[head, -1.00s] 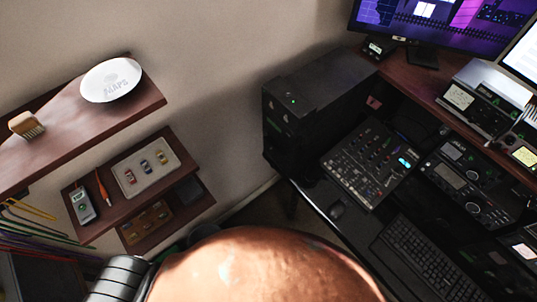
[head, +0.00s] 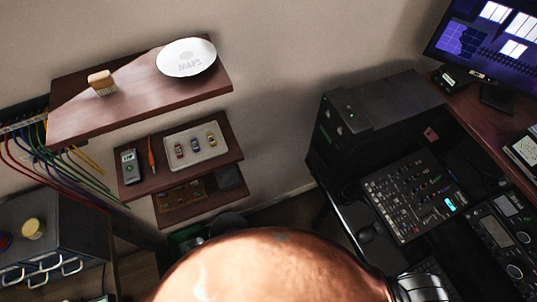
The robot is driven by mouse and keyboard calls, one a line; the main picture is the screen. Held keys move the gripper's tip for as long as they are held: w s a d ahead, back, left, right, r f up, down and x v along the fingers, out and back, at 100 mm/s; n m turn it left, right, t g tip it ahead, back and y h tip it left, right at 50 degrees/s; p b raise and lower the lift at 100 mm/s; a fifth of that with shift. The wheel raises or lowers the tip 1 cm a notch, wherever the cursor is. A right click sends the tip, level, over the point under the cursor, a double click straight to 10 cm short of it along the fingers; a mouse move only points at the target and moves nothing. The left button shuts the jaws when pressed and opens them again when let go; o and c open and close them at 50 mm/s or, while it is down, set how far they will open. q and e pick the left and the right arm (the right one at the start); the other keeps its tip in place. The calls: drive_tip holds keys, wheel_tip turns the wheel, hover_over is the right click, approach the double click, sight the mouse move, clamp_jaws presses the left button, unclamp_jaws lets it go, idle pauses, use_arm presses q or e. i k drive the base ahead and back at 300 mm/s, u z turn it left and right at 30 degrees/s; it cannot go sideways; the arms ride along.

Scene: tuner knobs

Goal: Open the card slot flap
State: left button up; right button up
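I cannot make out a card slot flap in the head view. A black box-shaped unit (head: 385,105) with a small green light on top stands at the right of centre. A mixer panel (head: 412,195) with knobs and sliders lies in front of it on the desk. A dark device with a screen and round knobs (head: 505,240) is at the right edge, partly cut off. Neither of my grippers shows in this view.
A lower shelf holds a tray (head: 215,153) with small toy cars. Colored cables (head: 60,165) hang at the far left. A monitor (head: 490,40) stands at upper right.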

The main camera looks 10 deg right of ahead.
sight(317, 149)
drive_tip(key=u, duration=1.3)
drive_tip(key=i, duration=0.35)
drive_tip(key=z, duration=1.85)
